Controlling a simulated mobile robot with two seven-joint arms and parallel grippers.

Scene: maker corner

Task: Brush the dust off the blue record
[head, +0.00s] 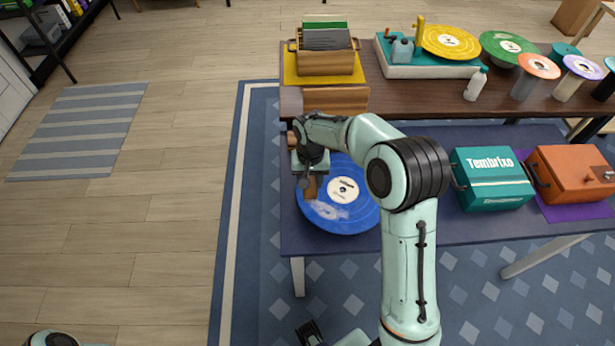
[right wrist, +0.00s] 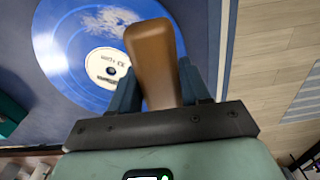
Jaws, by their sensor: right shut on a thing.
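The blue record (head: 350,215) lies flat on the lower dark blue table, with a white label and a pale dusty patch toward its front left. It also shows in the right wrist view (right wrist: 62,50), with a whitish smear near its top. My right gripper (head: 311,176) is over the record's left edge, shut on a brown brush (right wrist: 153,50). The brush's lower end also shows in the head view (head: 310,189); I cannot tell whether it touches the record. A dark part at the bottom middle may be my left gripper (head: 309,333); its jaw state is unclear.
A teal box (head: 492,180) and an orange case (head: 570,172) stand right of the record. Behind, the wooden table holds a record crate (head: 327,63), a turntable (head: 430,70), a white bottle (head: 475,84) and several records on stands. My right forearm crosses the table beside the record.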

